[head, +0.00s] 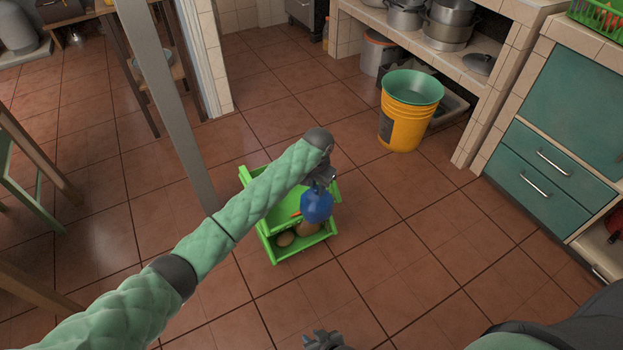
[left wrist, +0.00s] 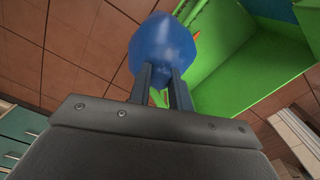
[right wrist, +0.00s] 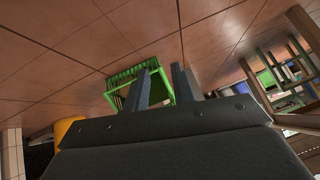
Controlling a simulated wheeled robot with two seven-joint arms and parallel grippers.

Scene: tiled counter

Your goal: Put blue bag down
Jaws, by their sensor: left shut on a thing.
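The blue bag (head: 316,206) hangs from my left gripper (head: 322,182), over the right side of a green crate in the head view. In the left wrist view the bag (left wrist: 162,45) sits between the two fingers (left wrist: 160,80), which are shut on it. The green crate (head: 262,236) stands on the floor, partly hidden by my left arm; its wall also shows in the left wrist view (left wrist: 235,80). My right gripper (head: 323,340) is at the bottom edge of the head view. In the right wrist view its fingers (right wrist: 160,82) are apart with nothing between them.
Round brown items (head: 287,238) lie in the crate's lower part. A yellow bucket (head: 400,125) with a green basin stands to the right. Teal drawers (head: 545,180) line the right side. Wooden furniture (head: 30,150) is at left. Tiled floor (head: 400,220) right of the crate is clear.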

